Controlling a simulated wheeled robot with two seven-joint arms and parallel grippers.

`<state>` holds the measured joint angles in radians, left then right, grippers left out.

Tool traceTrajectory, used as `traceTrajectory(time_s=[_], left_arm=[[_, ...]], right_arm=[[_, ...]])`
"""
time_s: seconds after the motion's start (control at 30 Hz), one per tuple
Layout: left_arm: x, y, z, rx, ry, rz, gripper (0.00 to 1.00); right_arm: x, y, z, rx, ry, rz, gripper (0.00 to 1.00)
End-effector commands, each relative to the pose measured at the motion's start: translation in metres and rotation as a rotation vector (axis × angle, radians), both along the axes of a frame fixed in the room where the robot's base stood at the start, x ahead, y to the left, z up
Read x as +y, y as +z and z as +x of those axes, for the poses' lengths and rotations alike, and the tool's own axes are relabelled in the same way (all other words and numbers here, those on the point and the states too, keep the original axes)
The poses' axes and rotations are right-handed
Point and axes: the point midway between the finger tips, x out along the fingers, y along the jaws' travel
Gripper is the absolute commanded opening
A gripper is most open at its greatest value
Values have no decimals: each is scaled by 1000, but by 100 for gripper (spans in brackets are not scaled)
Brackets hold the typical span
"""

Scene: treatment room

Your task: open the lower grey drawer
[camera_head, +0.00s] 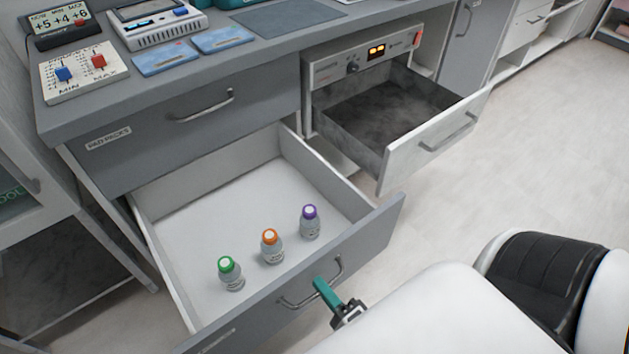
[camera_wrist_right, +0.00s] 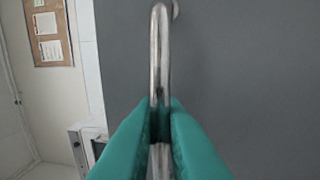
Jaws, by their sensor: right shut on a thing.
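The lower grey drawer (camera_head: 300,305) is pulled well out below the counter, and its white inside shows. Three small bottles stand upright in it: one with a green cap (camera_head: 229,272), one with an orange cap (camera_head: 271,246) and one with a purple cap (camera_head: 310,221). My right gripper (camera_head: 320,285) is at the metal handle on the drawer's front. In the right wrist view its teal fingers (camera_wrist_right: 160,130) are shut on the handle (camera_wrist_right: 160,60), one on each side of the bar. My left gripper is not in view.
The upper grey drawer (camera_head: 200,125) is shut. To the right, a white-fronted drawer (camera_head: 435,140) under a panel with lit digits also stands open. The counter (camera_head: 270,35) holds devices and blue packets. A black-and-white padded piece (camera_head: 535,285) is at lower right. Floor (camera_head: 560,130) is clear at right.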

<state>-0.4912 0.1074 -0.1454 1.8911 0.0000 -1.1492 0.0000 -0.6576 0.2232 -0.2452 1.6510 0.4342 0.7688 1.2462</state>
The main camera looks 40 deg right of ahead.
Motion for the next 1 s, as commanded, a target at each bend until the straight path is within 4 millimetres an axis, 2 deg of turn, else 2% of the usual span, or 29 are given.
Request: traceTrajectory(time_s=[0.47, 0.5, 0.57, 0.87, 1.0], left_arm=[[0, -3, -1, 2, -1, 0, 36], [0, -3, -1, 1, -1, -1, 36], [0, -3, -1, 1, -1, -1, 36], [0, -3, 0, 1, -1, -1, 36], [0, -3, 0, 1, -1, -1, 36]], right_arm=[[0, -1, -5, 2, 1, 0, 0], [0, -1, -5, 2, 1, 0, 17], [0, -1, -5, 2, 1, 0, 26], [0, -1, -6, 1, 0, 0, 28], [0, -2, -18, 3, 1, 0, 28]])
